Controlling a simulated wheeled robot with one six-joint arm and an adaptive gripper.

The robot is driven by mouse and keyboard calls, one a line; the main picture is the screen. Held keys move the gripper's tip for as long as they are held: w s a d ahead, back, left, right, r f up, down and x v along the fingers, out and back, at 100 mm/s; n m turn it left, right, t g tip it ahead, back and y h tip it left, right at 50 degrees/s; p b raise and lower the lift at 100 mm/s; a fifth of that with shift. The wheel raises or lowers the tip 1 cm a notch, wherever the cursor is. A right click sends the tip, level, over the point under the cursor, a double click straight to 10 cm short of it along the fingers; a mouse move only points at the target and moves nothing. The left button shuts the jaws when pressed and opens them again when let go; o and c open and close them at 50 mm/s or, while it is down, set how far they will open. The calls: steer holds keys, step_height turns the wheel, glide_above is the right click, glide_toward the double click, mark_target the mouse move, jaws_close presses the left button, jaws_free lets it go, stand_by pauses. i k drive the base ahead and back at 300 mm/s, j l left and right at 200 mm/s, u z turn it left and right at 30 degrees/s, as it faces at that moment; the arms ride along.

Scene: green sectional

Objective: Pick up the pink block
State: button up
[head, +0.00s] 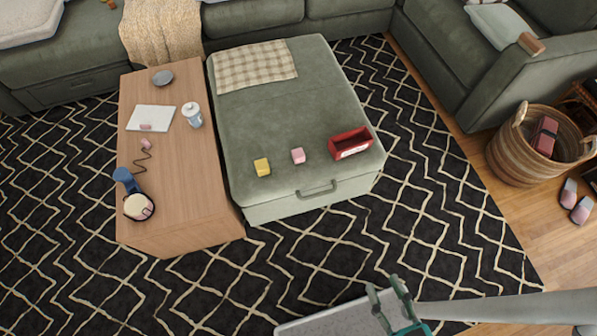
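The pink block (298,156) sits on top of the green ottoman (290,110), toward its front edge. It stands between a yellow block (262,167) on its left and a red open box (350,143) on its right, apart from both. My gripper (387,292) is at the bottom of the head view, well in front of the ottoman and far from the block. Its two fingers are spread apart with nothing visible between them.
A wooden table (180,190) left of the ottoman holds a tin, papers and a blue-and-cream device. A checkered cloth (256,66) lies at the ottoman's back. A wicker basket (520,160) stands at right. Patterned rug (430,220) lies open before the ottoman.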

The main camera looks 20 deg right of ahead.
mark_target(298, 155)
steer(key=i+u, duration=0.35)
steer(key=i+l+u, duration=0.1)
steer(key=i+u, duration=0.25)
steer(key=i+l+u, duration=0.2)
steer(key=u, duration=0.15)
